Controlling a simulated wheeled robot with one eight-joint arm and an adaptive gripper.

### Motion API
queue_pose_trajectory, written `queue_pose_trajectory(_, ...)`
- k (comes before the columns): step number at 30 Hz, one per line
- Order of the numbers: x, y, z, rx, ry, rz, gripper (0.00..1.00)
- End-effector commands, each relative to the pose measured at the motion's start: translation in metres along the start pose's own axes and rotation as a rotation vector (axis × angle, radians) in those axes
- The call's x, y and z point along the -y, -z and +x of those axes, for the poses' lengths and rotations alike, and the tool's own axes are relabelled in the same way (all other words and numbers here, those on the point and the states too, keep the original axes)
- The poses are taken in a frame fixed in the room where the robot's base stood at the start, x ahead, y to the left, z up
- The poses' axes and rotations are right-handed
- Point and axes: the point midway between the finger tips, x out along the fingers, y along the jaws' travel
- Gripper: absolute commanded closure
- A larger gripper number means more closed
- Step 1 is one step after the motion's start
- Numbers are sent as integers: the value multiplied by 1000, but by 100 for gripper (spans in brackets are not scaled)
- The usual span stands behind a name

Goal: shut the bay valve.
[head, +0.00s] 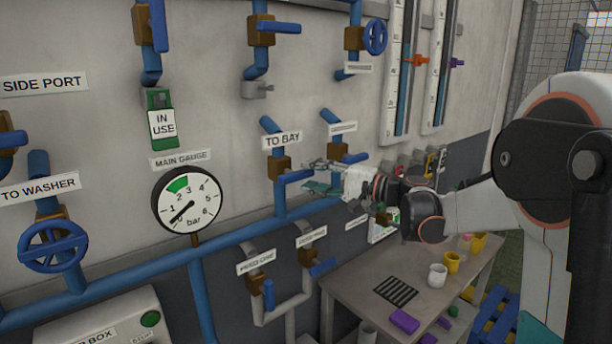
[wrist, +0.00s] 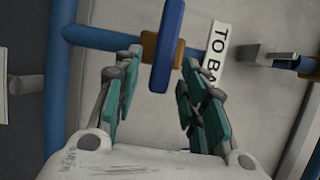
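The bay valve has a brass body (head: 279,168) on a blue pipe under the TO BAY label (head: 282,140). Its blue lever (head: 294,177) points right, crosswise to the pipe. My gripper (head: 312,178) is at the right of this lever in the head view. In the wrist view, my gripper (wrist: 160,68) is open, its two teal fingers well apart. The blue lever (wrist: 167,45) stands between and just beyond the fingertips, with no clear contact. The brass body (wrist: 149,48) and the label (wrist: 218,52) show behind it.
A similar valve with a blue lever (head: 354,158) is close right of my gripper. A green IN USE tag (head: 161,122) hangs up left. A table (head: 345,275) with cups and purple blocks stands below right.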

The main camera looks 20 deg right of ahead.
Motion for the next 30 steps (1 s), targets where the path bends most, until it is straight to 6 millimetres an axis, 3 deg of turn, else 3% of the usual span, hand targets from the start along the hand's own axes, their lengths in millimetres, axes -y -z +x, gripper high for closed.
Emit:
queue_pose_trajectory(6,0,1,-48,-3,0,0,62)
queue_pose_trajectory(12,-1,0,-78,-2,-1,0,62)
queue_pose_trajectory(18,-1,0,-89,-1,-1,0,62)
queue_pose_trajectory(30,-1,0,-90,0,-1,0,62)
